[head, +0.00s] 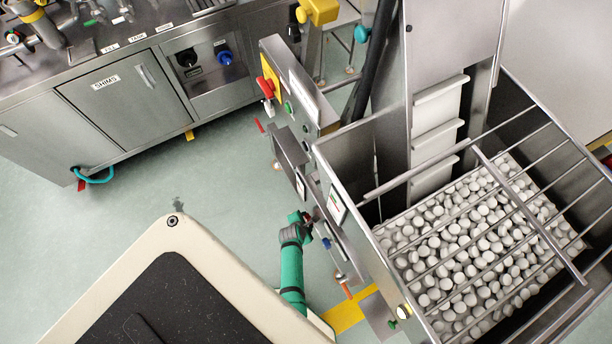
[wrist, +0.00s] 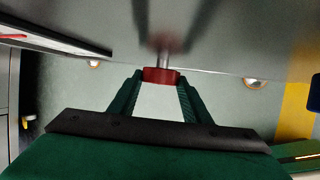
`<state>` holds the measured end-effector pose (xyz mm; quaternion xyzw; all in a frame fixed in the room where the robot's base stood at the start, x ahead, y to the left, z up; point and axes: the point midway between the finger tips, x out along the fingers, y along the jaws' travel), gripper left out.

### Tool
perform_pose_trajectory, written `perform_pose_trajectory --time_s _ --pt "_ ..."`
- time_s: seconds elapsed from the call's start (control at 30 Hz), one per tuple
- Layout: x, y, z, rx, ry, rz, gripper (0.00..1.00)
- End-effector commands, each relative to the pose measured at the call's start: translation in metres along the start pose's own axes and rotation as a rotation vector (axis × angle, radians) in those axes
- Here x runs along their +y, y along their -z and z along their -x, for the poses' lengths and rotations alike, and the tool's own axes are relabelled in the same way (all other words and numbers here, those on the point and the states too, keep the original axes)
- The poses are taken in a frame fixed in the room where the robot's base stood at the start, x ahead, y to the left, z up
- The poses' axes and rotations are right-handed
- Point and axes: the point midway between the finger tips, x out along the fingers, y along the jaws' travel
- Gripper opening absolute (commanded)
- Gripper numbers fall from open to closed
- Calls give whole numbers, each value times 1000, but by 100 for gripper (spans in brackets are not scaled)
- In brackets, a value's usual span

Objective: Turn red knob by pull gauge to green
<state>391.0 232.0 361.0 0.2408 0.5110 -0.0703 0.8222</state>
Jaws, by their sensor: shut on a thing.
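The red knob (wrist: 161,75) is in the upper middle of the wrist view, on a short metal stem from a grey metal panel (wrist: 220,40). My gripper (wrist: 160,82) has its two green fingers on either side of the knob, shut on it. In the head view my gripper (head: 316,216) is against the side of the cap elevator (head: 345,170), and the knob is hidden there. A white panel with coloured marks (head: 336,205) is just right of my gripper and may be the gauge. I cannot read it.
A blue knob (head: 326,243) and an orange handle (head: 347,290) sit lower on the elevator's side. Its hopper (head: 385,238) holds many white caps. A steel cabinet (head: 120,100) stands at the upper left. Green floor (head: 210,170) between them is clear.

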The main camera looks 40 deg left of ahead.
Motion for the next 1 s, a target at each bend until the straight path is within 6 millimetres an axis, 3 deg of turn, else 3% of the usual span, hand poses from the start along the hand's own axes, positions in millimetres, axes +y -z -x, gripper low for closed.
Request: perform_pose_trajectory --time_s 0.5,1.0 --pt "-5 3 -1 4 -290 -117 21" --pt "-5 2 0 2 -336 -137 22"
